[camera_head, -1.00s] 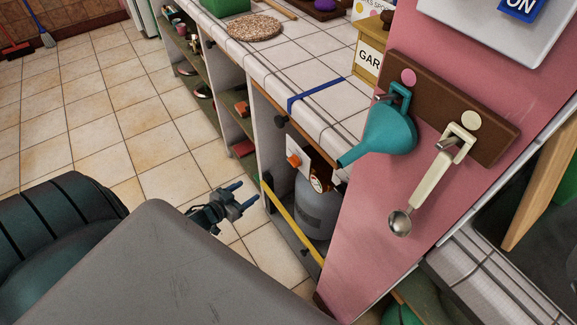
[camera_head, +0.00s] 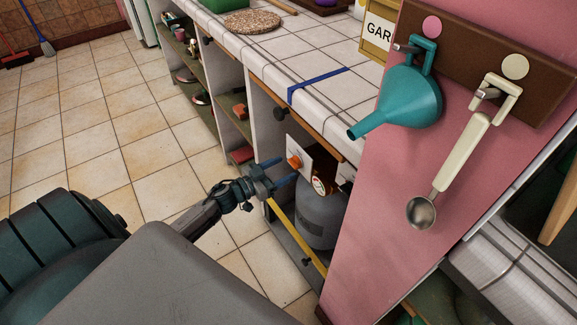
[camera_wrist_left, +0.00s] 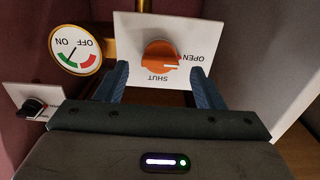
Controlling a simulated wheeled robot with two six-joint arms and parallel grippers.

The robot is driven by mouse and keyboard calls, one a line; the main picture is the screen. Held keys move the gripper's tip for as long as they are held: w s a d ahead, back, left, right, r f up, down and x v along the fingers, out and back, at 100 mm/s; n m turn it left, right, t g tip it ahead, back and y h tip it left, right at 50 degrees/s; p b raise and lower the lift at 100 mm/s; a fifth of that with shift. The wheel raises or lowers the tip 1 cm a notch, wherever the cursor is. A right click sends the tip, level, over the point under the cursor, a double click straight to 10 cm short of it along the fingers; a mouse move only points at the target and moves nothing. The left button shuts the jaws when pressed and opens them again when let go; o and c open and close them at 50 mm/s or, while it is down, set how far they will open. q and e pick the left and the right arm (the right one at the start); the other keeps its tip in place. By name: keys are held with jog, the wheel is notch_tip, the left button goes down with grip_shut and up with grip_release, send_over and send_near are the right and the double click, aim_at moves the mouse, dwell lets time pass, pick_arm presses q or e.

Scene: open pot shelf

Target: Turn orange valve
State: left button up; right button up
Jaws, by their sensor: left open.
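The orange valve (camera_head: 295,161) is a round knob on a white plate (camera_head: 300,150) inside the open shelf under the counter, above a grey gas cylinder (camera_head: 318,215). In the left wrist view the orange valve (camera_wrist_left: 159,57) sits ahead between my fingertips, with OPEN and SHUT printed on its plate (camera_wrist_left: 126,32). My left gripper (camera_head: 282,172) is open, its blue fingers pointing at the valve from the left. In the left wrist view the left gripper (camera_wrist_left: 158,82) has a finger on each side of the knob; contact cannot be told. My right gripper is not in view.
A round ON/OFF gauge (camera_wrist_left: 75,50) and a black knob on a white plate (camera_wrist_left: 32,106) are left of the valve. A yellow bar (camera_head: 291,230) crosses the compartment front. A pink wall (camera_head: 385,215) bounds it on the right. Open floor lies left.

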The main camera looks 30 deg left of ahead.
aim_at(295, 163)
pick_arm(q)
jog(key=shift+x, duration=1.45)
jog(key=shift+c, duration=0.2)
jog(key=c, duration=0.9)
jog(key=shift+c, duration=0.2)
